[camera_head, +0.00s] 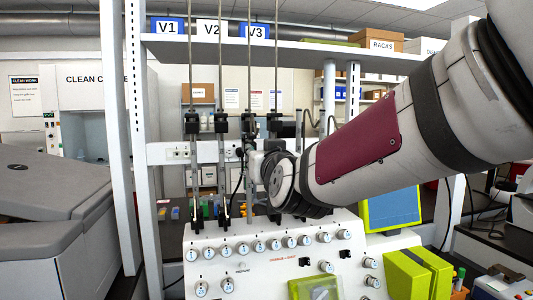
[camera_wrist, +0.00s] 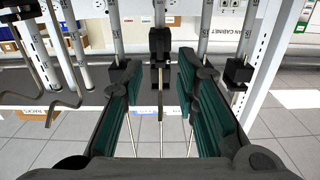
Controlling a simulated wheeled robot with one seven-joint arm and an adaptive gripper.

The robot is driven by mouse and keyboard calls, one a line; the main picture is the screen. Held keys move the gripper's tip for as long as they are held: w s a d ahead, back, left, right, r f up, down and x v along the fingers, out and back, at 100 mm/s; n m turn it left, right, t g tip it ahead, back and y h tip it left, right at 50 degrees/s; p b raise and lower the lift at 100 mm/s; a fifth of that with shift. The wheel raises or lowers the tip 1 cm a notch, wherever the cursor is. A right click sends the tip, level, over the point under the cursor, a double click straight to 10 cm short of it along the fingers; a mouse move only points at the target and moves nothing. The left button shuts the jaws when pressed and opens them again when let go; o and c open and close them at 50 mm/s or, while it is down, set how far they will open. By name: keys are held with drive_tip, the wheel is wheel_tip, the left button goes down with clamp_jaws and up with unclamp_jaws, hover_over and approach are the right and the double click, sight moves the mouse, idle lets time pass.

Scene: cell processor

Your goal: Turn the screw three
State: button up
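Several thin vertical rods with black clamps stand in a row above the white cell processor (camera_head: 250,262) in the head view. A black clamp (camera_wrist: 160,42) on a rod shows straight ahead, beyond and between the fingers. A thin rod runs down from it in the gap, and I see no finger touching it. Another black clamp (camera_wrist: 239,72) is to the right of the fingers. In the head view my wrist hides most of the gripper.
The V1 (camera_head: 168,27), V2 (camera_head: 209,29) and V3 (camera_head: 256,31) signs are on the shelf above. The processor's front has several white knobs. A blue-screened green monitor (camera_head: 390,209) and a green box (camera_head: 405,276) stand at right. Bent grey hooks (camera_wrist: 52,103) are left of the gripper.

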drive_tip(key=shift+v, duration=2.4)
